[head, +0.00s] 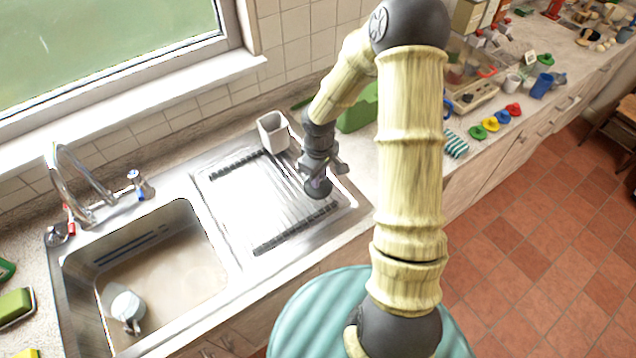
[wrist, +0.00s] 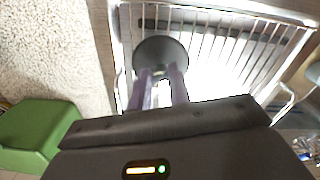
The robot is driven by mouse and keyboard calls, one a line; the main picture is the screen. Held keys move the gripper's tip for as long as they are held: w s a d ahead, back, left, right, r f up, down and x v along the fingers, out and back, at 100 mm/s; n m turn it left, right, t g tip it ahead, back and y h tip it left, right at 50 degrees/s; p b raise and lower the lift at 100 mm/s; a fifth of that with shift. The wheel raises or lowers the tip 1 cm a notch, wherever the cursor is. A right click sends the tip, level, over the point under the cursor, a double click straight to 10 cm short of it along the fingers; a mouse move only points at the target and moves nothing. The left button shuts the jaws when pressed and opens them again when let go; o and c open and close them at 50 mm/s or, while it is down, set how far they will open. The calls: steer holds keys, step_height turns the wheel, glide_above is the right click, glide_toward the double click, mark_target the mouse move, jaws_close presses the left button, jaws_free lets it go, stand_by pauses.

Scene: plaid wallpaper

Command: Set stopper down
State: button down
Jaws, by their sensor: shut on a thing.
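The stopper (head: 319,190) is a dark grey round disc at the right end of the ribbed metal drainer (head: 232,200). It also shows in the wrist view (wrist: 160,53), over the edge of the wire rack (wrist: 215,47). My gripper (head: 318,181) points down from above and is shut on the stopper's upper middle part. In the wrist view its two purple fingers (wrist: 163,78) close on a pale piece at the disc's near side. I cannot tell whether the disc touches the drainer.
A white cutlery holder (head: 273,132) stands at the drainer's back. The sink basin (head: 185,265) at left holds a white mug (head: 127,308). A green object (head: 360,110) stands behind my arm. A striped cloth (head: 455,143) and several coloured things lie on the right counter.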

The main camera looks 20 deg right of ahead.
steer(key=shift+f, duration=1.85)
steer(key=shift+f, duration=0.2)
steer(key=c, duration=1.3)
jaws_free()
steer(key=shift+r, duration=0.1)
step_height(320, 180, up, 12)
steer(key=shift+r, duration=0.1)
